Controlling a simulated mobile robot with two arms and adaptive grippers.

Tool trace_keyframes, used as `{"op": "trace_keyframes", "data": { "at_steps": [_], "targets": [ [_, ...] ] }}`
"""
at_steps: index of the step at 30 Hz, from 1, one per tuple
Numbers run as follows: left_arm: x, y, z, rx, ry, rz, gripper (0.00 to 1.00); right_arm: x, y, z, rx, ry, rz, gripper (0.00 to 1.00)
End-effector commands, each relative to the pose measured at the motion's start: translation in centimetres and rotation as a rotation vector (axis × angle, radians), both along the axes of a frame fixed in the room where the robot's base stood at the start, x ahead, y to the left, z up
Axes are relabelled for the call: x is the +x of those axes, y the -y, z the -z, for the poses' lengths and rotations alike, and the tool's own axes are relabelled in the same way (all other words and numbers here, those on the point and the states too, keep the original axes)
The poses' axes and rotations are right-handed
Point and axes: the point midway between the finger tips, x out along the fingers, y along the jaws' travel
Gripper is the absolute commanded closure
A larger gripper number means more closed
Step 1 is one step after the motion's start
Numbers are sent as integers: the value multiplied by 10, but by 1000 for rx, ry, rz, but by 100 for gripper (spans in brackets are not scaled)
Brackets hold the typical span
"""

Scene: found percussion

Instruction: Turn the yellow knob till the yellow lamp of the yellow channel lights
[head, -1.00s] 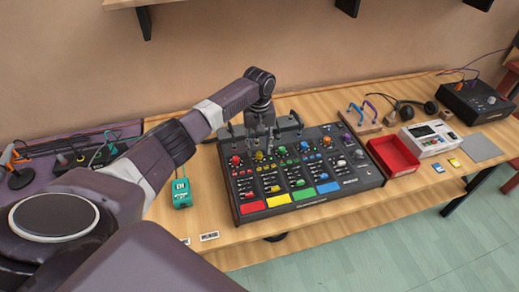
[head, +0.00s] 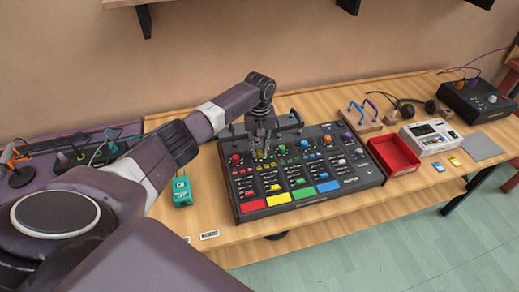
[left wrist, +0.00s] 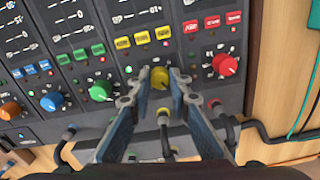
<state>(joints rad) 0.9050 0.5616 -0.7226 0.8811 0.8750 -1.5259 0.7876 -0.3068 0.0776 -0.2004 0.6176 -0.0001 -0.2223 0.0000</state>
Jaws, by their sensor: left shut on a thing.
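The mixing console (head: 373,180) lies on the wooden bench, with its channels marked by coloured knobs, buttons and pads. The yellow knob (left wrist: 160,75) sits between a green knob (left wrist: 101,91) and a red knob (left wrist: 224,65) in the left wrist view. My left gripper (left wrist: 159,80) is shut on the yellow knob, one finger on each side. In the head view my left gripper (head: 263,152) points down at the upper left part of the console and hides the knob. Several yellow buttons or lamps (left wrist: 142,38) show beside the knob. I cannot tell whether any is lit.
Cables plug into the console's edge near the fingers, among them a yellow plug (left wrist: 163,119). A teal box (head: 181,192) lies left of the console. A red tray (head: 394,157) and a white device (head: 428,137) stand to its right.

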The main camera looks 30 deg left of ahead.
Motion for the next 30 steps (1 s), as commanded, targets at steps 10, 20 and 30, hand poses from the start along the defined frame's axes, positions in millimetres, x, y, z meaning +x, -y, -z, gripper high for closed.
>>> {"op": "trace_keyframes", "data": {
  "at_steps": [10, 20, 30],
  "targets": [
    [0, 1, -2, -2, 0, 150, 100, 9, 3, -10, -2, 13, -2, 100],
    [0, 1, -2, -2, 0, 372, 100, 9, 3, -18, -2, 14, -1, 100],
    [0, 0, -1, -1, 1, 500, 100, 9, 3, -21, -2, 13, -1, 100]
  ]
}}
